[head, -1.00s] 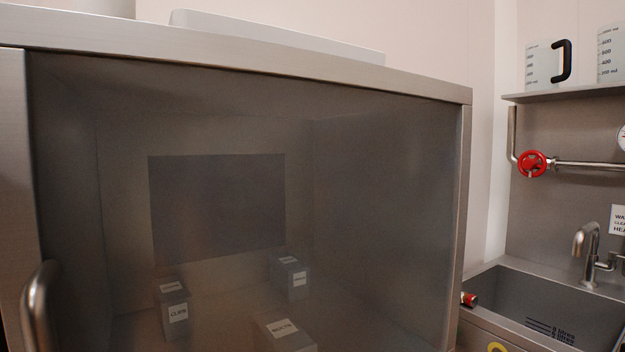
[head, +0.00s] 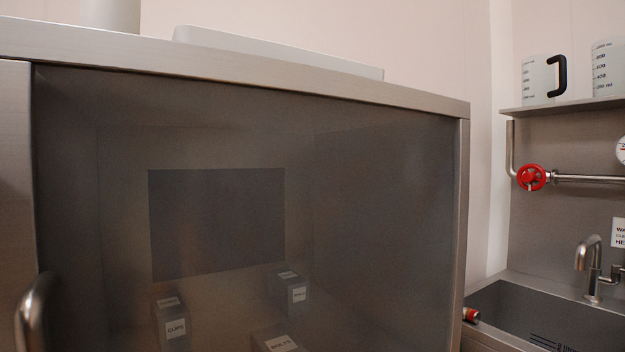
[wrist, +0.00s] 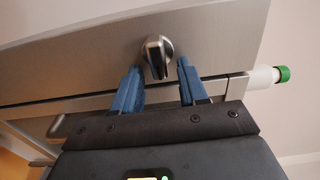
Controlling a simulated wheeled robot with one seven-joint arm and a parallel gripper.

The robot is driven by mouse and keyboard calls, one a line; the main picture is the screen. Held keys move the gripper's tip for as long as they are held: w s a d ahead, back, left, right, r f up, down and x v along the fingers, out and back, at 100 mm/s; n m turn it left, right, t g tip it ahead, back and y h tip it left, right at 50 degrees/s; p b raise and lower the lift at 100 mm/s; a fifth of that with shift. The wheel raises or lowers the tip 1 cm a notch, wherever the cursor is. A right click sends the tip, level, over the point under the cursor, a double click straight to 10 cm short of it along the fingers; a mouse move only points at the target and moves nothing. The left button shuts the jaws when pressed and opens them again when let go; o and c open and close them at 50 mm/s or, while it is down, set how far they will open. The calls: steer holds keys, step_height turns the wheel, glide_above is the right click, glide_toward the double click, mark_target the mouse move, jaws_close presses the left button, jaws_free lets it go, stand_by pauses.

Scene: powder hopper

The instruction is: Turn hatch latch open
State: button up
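The latch (wrist: 157,57) is a small round metal knob with a dark flat grip, set on a brushed metal panel (wrist: 210,38) in the wrist view. Its grip looks about in line with my fingers, slightly tilted. My gripper (wrist: 160,68) has two blue fingers spread apart, one on each side of the latch. The fingertips reach near its lower part. A gap shows between the fingers and the knob, and nothing is held. I cannot tell whether the fingers touch the panel. Neither latch nor gripper shows in the head view.
A white cylinder with a green cap (wrist: 282,74) sticks out right of the panel. In the head view a steel cabinet (head: 300,90) with a dark see-through front holds labelled boxes (head: 176,325). A red valve (head: 531,177) and a sink (head: 500,300) are at right.

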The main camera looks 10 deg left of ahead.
steer(key=v, duration=0.7)
steer(key=shift+s+d+b, duration=0.25)
steer(key=shift+s+b, duration=0.05)
steer(key=shift+b, duration=0.1)
